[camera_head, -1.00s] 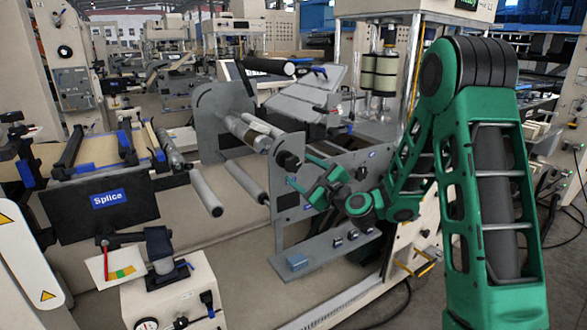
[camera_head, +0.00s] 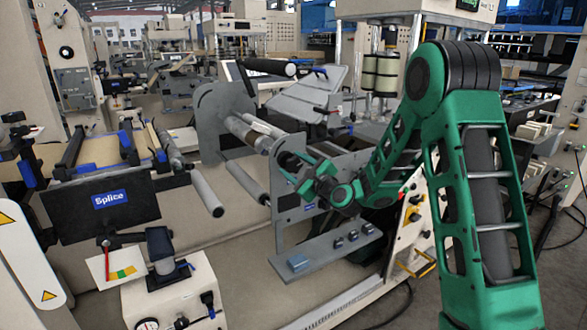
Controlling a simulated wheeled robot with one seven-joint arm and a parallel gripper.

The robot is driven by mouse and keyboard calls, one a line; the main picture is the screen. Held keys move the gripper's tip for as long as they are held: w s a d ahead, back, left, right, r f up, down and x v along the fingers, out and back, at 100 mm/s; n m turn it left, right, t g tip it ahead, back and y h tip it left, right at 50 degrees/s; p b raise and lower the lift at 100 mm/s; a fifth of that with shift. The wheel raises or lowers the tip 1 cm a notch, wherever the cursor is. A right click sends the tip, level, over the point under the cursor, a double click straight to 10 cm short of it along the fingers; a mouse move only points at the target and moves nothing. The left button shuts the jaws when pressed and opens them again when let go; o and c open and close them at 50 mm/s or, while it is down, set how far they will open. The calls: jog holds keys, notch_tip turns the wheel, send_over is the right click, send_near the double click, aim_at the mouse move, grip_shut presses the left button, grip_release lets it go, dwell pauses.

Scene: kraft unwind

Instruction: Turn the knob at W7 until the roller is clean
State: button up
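My gripper (camera_head: 287,163), at the end of the green arm, is at the near side plate (camera_head: 296,215) of the unwind stand. Its two fingers look spread apart where the round black knob sits at the plate's upper corner. The knob is mostly hidden by the fingers, so I cannot tell whether they touch or grip it. Behind the plate, a grey roller (camera_head: 240,128) carries a whitish patch (camera_head: 264,127). I cannot tell how much of its surface is covered. No W7 marking is readable.
Two bare grey rollers, one long (camera_head: 207,194) and one shorter (camera_head: 245,182), stick out left of the plate. A grey shelf (camera_head: 325,252) with small blocks juts out below my gripper. A black Splice panel (camera_head: 105,205) stands at left. Cream machine frames surround the arm.

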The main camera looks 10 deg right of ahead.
jog(key=c, duration=0.6)
jog(key=m, duration=0.7)
jog(key=shift+m, duration=0.3)
jog(key=m, duration=0.7)
jog(key=shift+f, duration=0.1)
jog(key=shift+d, duration=0.1)
jog(key=o, duration=1.1)
